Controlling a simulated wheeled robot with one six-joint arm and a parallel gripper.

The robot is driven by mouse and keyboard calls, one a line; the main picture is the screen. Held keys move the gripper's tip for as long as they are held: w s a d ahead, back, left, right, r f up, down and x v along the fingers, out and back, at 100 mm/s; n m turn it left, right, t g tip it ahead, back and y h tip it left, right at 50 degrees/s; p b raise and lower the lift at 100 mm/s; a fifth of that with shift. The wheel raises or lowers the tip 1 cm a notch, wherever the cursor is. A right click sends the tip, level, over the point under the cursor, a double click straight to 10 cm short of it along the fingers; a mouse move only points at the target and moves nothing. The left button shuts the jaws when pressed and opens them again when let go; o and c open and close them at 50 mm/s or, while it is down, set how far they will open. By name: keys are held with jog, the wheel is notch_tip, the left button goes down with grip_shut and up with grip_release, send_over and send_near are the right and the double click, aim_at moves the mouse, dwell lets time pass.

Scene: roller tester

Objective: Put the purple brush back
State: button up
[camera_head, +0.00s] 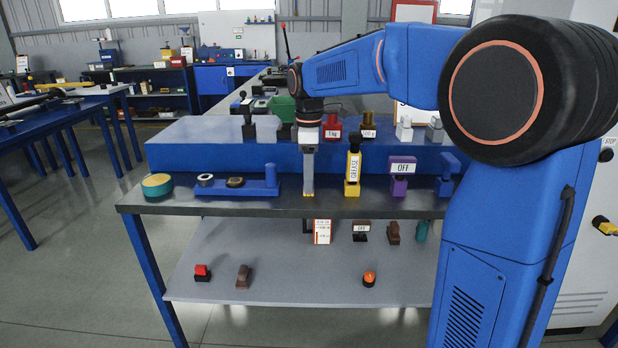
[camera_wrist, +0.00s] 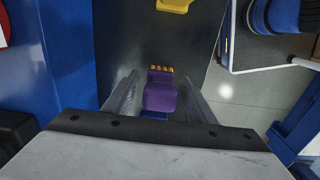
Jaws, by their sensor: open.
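The purple brush (camera_wrist: 160,96) shows in the wrist view between my two fingers, with orange-yellow bristle tips at its far end. A strip of blue shows just below it in that view. My gripper (camera_head: 308,190) is open and points down at the front of the dark bench top, with a finger on each side of the brush. I cannot tell whether the fingers touch it. In the head view my gripper hides most of the brush, and its purple part cannot be made out there.
A blue fixture (camera_head: 237,191) with rings lies left of my gripper. A yellow GREASE piece (camera_head: 352,187) and a purple OFF piece (camera_head: 399,186) stand to its right. A raised blue ledge (camera_head: 220,154) runs behind. A turquoise-and-yellow tape roll (camera_head: 157,185) lies at the left end.

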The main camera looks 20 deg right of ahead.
notch_tip(320, 180, up, 12)
jog(key=shift+f, duration=0.1)
jog(key=s+d+f+m+t, duration=0.1)
jog(key=s+d+f+m, duration=0.2)
jog(key=s, duration=0.6)
jog(key=s+d+f+m+t, duration=0.1)
jog(key=s+d+f+m, duration=0.2)
jog(key=s, duration=0.6)
jog(key=s+f+m+t, duration=0.2)
jog(key=s+f+m, duration=0.6)
jog(key=s+f, duration=0.7)
jog(key=shift+s+d+t, duration=0.2)
jog(key=shift+d+t, duration=0.2)
jog(key=shift+d, duration=0.05)
